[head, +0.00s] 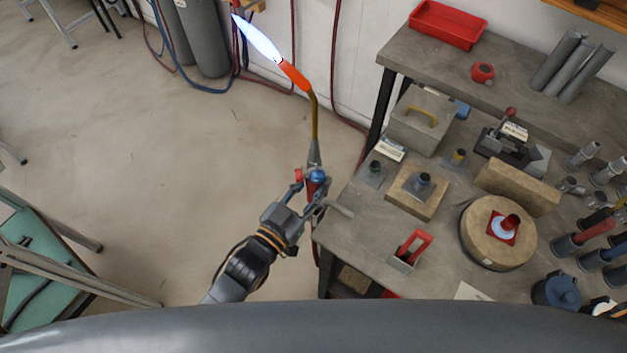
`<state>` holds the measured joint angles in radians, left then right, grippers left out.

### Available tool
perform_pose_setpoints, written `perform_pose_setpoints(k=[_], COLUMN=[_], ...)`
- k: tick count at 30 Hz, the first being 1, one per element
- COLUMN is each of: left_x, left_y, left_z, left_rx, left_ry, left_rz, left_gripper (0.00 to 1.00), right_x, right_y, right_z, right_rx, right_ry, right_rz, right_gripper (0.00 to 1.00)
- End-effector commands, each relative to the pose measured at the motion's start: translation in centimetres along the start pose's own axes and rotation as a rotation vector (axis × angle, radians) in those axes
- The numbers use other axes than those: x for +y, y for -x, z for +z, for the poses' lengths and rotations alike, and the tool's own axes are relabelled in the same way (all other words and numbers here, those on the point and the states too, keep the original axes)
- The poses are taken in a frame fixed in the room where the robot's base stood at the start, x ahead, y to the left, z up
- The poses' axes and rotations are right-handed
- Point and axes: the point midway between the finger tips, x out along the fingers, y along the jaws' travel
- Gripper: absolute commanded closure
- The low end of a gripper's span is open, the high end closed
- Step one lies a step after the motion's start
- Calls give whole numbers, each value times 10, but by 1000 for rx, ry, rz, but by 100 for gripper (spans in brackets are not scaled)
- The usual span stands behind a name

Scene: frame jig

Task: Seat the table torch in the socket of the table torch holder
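The table torch (315,125) is lit, with a blue-white flame (258,40) at its orange tip pointing up and left. My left gripper (315,187) is shut around the torch's lower body and holds it upright, beyond the workbench's left edge. I cannot tell for sure which fixture is the table torch holder. A small grey box with a red bracket (412,243) stands near the bench's front left. A short grey socket (423,182) stands on a tan block behind it. Both are apart from the torch. My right gripper is not in view.
The workbench (360,222) also carries a round tan block (480,248) with a red piece, a grey box with a yellow handle (420,120), a clamp and several tools. Gas cylinders (200,40) and hoses stand at the wall. The floor to the left is mostly open.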

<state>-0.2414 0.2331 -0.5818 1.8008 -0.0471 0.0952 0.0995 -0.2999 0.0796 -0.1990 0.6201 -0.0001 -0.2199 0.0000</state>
Motion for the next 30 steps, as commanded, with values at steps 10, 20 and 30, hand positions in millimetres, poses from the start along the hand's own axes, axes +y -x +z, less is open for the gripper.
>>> perform_pose_setpoints(k=[10, 20, 30], left_x=[0, 0, 0], left_y=[0, 0, 0], left_z=[-5, 6, 21], left_rx=[4, 5, 5], left_ry=[1, 2, 2], left_rz=[1, 1, 1], left_gripper=[100, 100, 100], right_x=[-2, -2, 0], right_y=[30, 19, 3], right_z=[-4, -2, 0], right_rx=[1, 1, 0], right_ry=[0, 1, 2], right_rz=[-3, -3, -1], right_gripper=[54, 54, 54])
